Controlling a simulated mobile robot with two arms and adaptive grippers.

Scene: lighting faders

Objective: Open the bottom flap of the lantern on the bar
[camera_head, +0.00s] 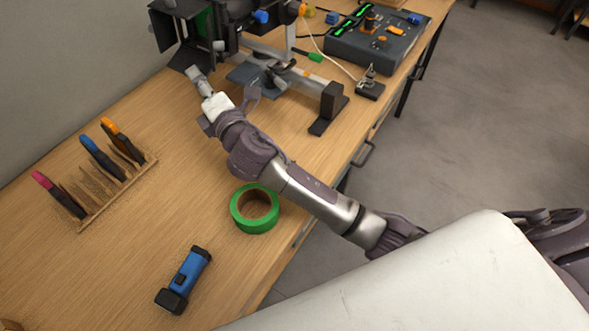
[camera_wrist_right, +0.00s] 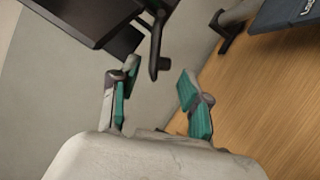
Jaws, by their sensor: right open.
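The black lantern (camera_head: 228,18) hangs at the top left of the head view, cut off by the frame edge, with dark flaps around its green-looking front. Its lower flap (camera_head: 187,57) shows beside my right gripper (camera_head: 194,72). In the right wrist view, a dark panel of the lantern (camera_wrist_right: 85,18) fills the upper left, and a dark tab (camera_wrist_right: 157,45) hangs down beyond the fingertips. My right gripper also shows there (camera_wrist_right: 155,88), open, its teal-padded fingers apart with nothing between them. The tab appears just ahead of the gap. My left gripper is not in view.
A control desk with faders (camera_head: 375,42) stands at the back right, near a dark stand foot (camera_head: 328,112). The bench between rack and tape is clear.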

